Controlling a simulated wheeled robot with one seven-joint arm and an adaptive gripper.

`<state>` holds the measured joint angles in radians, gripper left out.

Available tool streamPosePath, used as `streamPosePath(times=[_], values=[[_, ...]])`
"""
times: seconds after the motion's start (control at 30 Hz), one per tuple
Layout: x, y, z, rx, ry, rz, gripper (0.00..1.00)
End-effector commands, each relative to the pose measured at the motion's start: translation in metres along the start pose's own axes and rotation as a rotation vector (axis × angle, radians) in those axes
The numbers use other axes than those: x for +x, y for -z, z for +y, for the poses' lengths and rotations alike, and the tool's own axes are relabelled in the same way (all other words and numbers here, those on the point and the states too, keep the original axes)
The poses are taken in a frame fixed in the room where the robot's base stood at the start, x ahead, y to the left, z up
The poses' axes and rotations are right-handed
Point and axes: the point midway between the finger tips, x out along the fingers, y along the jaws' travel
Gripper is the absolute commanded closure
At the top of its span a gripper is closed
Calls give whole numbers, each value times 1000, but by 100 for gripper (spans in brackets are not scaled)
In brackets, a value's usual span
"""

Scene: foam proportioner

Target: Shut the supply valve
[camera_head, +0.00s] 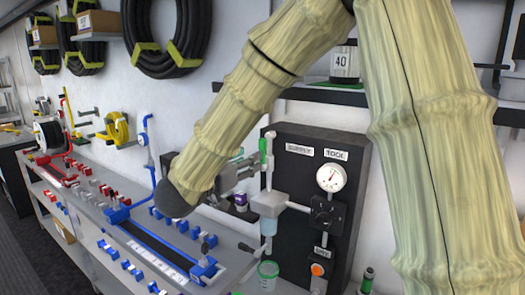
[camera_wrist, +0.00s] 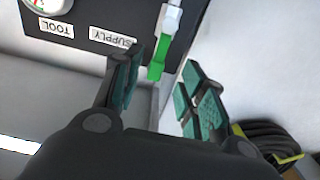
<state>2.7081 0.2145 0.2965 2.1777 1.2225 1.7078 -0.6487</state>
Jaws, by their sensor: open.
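The supply valve has a green lever (camera_head: 263,149), on a white pipe at the left edge of a dark panel (camera_head: 345,165) with a SUPPLY label. The lever looks upright, roughly in line with the pipe. In the wrist view, the lever (camera_wrist: 158,60) hangs below a white fitting, its end between the spread finger pads. My gripper (camera_head: 246,168) is beside the lever on its left in the head view. In the wrist view my gripper (camera_wrist: 163,88) is open, with no visible contact on the lever. My forearm hides part of the wrist in the head view.
The panel carries a gauge (camera_head: 331,178), a black valve knob (camera_head: 327,213) and an orange button (camera_head: 317,269). A green-rimmed cup (camera_head: 268,274) stands below the pipe. A bench (camera_head: 150,230) with blue and red fittings extends left. A black shelf (camera_head: 320,97) is above the panel.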

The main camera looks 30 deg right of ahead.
Motion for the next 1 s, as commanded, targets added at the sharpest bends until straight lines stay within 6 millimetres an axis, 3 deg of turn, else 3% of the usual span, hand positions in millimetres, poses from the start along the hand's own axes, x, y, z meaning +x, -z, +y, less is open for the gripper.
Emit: streamPosePath(times=[0.3,0.5,0.93,1.0], values=[[53,2,1,0,-3,-3,59],[73,1,2,0,-4,-2,59],[81,-1,3,0,-3,-1,59],[80,-1,2,0,-3,-1,72]])
